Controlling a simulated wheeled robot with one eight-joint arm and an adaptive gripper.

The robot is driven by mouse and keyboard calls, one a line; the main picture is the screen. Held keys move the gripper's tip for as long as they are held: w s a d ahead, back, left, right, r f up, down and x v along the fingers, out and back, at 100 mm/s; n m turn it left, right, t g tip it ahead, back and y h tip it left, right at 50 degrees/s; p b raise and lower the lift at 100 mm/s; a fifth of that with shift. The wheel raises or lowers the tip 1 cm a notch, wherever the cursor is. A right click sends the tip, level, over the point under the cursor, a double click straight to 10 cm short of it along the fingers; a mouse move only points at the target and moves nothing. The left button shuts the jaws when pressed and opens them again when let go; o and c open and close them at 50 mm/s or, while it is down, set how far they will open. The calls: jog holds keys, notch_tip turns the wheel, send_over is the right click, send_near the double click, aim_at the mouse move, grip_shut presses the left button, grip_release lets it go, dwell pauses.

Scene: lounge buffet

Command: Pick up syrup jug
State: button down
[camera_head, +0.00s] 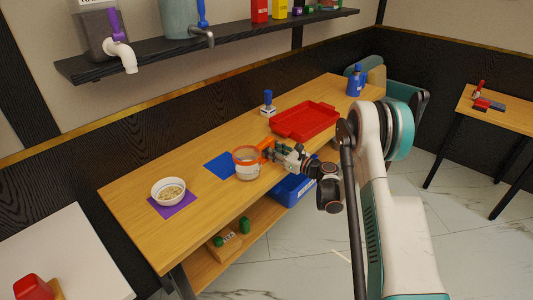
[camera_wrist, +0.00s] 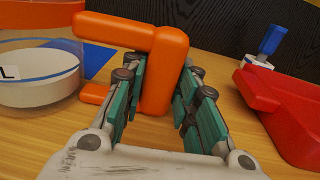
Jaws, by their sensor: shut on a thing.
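The syrup jug (camera_head: 246,165) is a clear round jug with an orange rim, an orange handle and pale contents low inside. It is upright at the front part of the wooden buffet table, just right of a blue mat (camera_head: 217,165). My gripper (camera_head: 273,151) reaches it from the right. In the wrist view the jug's clear body (camera_wrist: 38,72) is at the left, and its upright orange handle (camera_wrist: 165,72) stands between my green finger pads. My gripper is shut on the handle. I cannot tell whether the jug's base touches the table.
A red tray (camera_head: 304,121) lies behind my gripper, with a blue-topped stamp-like item (camera_head: 267,103) beside it. A white bowl (camera_head: 169,191) sits on a purple mat (camera_head: 188,203) at the left. A blue bin (camera_head: 292,190) is below the table. A shelf (camera_head: 220,45) with dispensers hangs above.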

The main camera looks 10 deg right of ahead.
notch_tip(320, 180, up, 20)
jog(key=p, duration=0.6)
jog(key=shift+p, duration=0.4)
